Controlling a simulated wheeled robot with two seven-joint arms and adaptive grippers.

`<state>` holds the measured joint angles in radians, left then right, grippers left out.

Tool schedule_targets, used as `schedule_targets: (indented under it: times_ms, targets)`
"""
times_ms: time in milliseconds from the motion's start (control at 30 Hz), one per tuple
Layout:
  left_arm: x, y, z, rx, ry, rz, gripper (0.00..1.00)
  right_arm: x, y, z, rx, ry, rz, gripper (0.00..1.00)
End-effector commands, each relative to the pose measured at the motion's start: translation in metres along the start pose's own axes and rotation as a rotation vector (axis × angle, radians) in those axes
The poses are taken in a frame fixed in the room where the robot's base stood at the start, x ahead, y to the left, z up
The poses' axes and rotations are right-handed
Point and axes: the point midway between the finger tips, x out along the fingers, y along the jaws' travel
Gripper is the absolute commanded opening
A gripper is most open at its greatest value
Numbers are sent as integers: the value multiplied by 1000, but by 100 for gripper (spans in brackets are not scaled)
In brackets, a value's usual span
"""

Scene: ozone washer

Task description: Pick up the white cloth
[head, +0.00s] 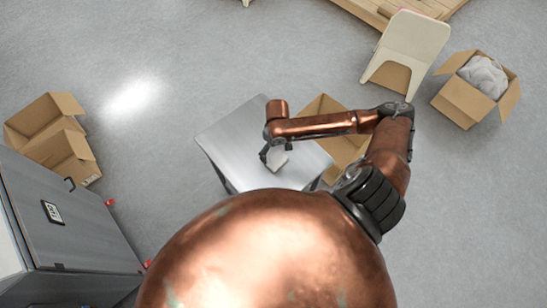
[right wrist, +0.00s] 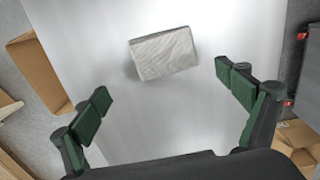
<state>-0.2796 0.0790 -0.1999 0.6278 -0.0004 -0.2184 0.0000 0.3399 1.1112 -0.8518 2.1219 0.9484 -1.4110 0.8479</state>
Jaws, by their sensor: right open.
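The white cloth (right wrist: 163,52) is a small folded rectangle lying on the metal table (right wrist: 80,30). It also shows in the head view (head: 277,159) as a pale patch beside my right gripper (head: 268,154). In the right wrist view my right gripper (right wrist: 163,95) is open, with its two green-padded fingers wide apart. The cloth lies ahead of the fingertips, roughly between their lines, and nothing is held. The table (head: 232,130) also shows in the head view, partly hidden by my arm and body. My left gripper is not in view.
An open cardboard box (head: 343,148) stands just right of the table. Another box (head: 463,101) with a pale bag stands further right, near a cream chair (head: 412,45). A grey cabinet (head: 75,225) and several boxes (head: 45,115) are at the left. Floor left of the table is clear.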

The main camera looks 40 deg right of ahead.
Motion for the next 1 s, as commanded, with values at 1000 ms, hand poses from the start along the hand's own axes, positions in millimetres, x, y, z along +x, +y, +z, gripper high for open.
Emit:
schedule_targets:
  times_ms: [1000]
  targets:
    - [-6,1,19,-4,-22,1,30,70,-8,0,-5,2,1,81]
